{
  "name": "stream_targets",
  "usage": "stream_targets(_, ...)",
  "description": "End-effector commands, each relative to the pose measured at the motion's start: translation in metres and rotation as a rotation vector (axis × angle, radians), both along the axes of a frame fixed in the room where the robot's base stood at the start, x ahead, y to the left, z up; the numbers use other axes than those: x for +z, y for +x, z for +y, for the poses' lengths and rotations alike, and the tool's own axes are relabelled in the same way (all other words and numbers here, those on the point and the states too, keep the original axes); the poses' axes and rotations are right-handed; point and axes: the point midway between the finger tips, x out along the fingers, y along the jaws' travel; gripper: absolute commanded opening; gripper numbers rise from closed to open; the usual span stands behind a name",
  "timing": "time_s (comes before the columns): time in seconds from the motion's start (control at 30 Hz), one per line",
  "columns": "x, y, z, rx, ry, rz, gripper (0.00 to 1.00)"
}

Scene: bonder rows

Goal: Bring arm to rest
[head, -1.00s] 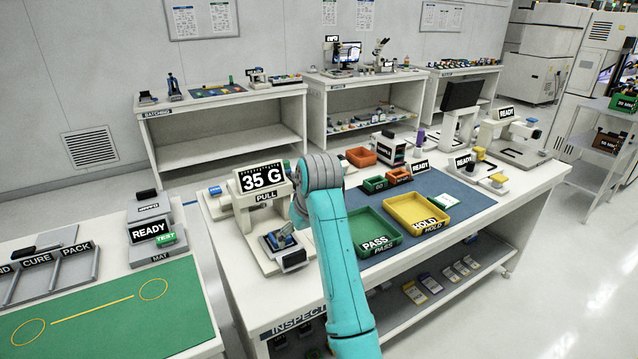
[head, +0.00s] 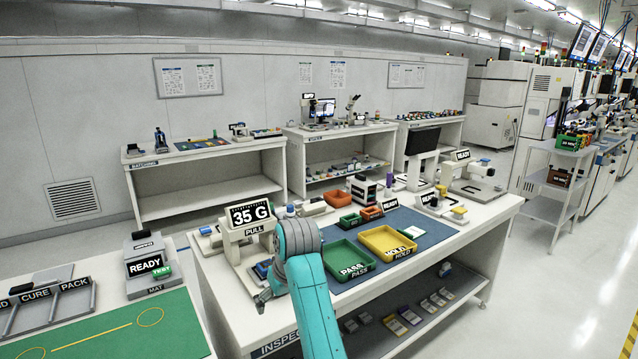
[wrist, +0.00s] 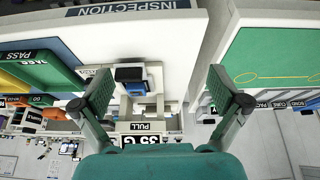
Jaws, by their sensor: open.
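My teal arm reaches up from the bottom of the head view over the inspection bench (head: 222,304). My gripper (head: 262,297) shows there at the bench's left front edge, partly hidden by the arm. In the wrist view my gripper (wrist: 168,95) has its two green-padded fingers wide apart with nothing between them. The pull tester (head: 238,252), with its 35 G display (head: 250,214), stands just behind the gripper. In the wrist view the tester (wrist: 143,108) appears between and beyond the fingers, apart from them.
A green PASS tray (head: 345,262) and a yellow HOLD tray (head: 388,242) sit right of my arm on the blue mat. At left is another table with a green mat (head: 120,330) and a READY unit (head: 150,265). A floor gap separates the tables.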

Motion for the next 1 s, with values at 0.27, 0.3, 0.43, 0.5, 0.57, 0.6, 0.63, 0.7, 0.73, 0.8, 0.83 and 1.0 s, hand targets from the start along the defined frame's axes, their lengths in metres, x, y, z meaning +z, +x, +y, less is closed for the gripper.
stream_targets(0.27,-0.034,-0.003,-0.010,-0.023,0.010,-0.019,0.98)
stream_targets(0.3,-0.040,-0.004,-0.012,-0.027,0.013,-0.024,0.98)
stream_targets(0.43,-0.062,-0.007,-0.020,-0.044,0.021,-0.039,0.98)
stream_targets(0.5,-0.076,-0.010,-0.025,-0.055,0.026,-0.050,0.98)
stream_targets(0.57,-0.091,-0.013,-0.030,-0.065,0.032,-0.061,0.98)
stream_targets(0.6,-0.101,-0.016,-0.033,-0.072,0.036,-0.069,0.98)
stream_targets(0.63,-0.110,-0.018,-0.036,-0.078,0.038,-0.075,0.98)
stream_targets(0.7,-0.132,-0.026,-0.045,-0.094,0.047,-0.094,0.98)
stream_targets(0.73,-0.143,-0.030,-0.050,-0.103,0.050,-0.102,0.98)
stream_targets(0.8,-0.167,-0.040,-0.061,-0.123,0.060,-0.125,0.98)
stream_targets(0.83,-0.177,-0.045,-0.065,-0.132,0.065,-0.135,0.98)
stream_targets(1.0,-0.227,-0.077,-0.091,-0.179,0.088,-0.192,0.98)
